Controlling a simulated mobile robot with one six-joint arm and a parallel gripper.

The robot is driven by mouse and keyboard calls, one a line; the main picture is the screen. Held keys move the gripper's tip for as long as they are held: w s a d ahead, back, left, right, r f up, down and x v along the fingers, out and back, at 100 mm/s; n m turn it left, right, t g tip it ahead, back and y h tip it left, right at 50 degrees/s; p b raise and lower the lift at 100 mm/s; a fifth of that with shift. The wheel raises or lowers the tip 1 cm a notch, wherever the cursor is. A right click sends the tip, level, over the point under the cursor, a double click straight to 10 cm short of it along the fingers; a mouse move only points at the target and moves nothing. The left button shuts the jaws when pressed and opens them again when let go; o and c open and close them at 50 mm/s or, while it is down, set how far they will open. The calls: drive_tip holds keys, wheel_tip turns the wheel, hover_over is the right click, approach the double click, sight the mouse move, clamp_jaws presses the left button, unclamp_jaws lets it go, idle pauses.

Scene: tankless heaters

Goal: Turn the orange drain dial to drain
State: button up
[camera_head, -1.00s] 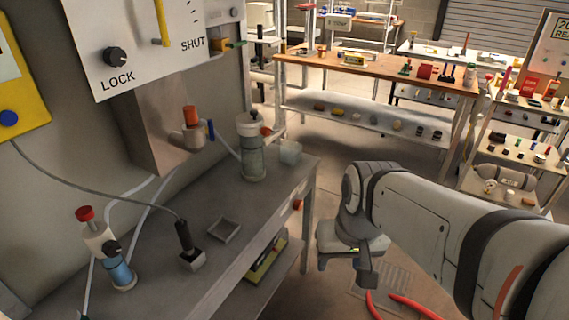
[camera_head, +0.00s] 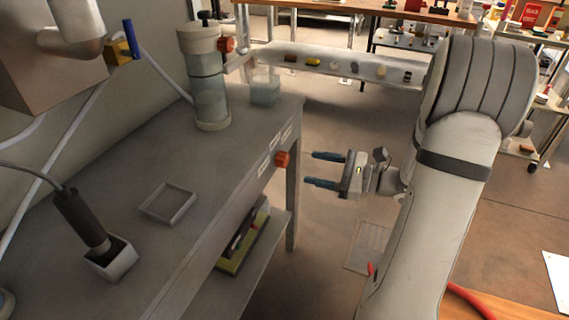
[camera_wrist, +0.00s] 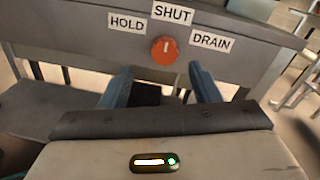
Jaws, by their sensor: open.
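The orange drain dial (camera_head: 282,160) sits on the front edge of the grey bench. In the wrist view the dial (camera_wrist: 165,50) has a white mark pointing up toward the SHUT label (camera_wrist: 173,14). The HOLD label (camera_wrist: 127,23) is to its left and the DRAIN label (camera_wrist: 212,40) to its right. My gripper (camera_head: 314,169) is open and empty, with blue fingers aimed at the dial and a gap between them and it. In the wrist view the dial shows between and beyond the fingertips (camera_wrist: 161,72).
A lower shelf carries a yellow case (camera_head: 245,238). Open floor lies right of the bench.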

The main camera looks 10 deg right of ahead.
sight(287, 159)
drive_tip(key=b+x, duration=0.1)
drive_tip(key=x, duration=0.7)
drive_tip(key=shift+w+d+b, duration=0.3)
drive_tip(key=shift+w+b, duration=0.05)
drive_tip(key=shift+c, duration=0.4)
drive_tip(key=c, duration=0.9)
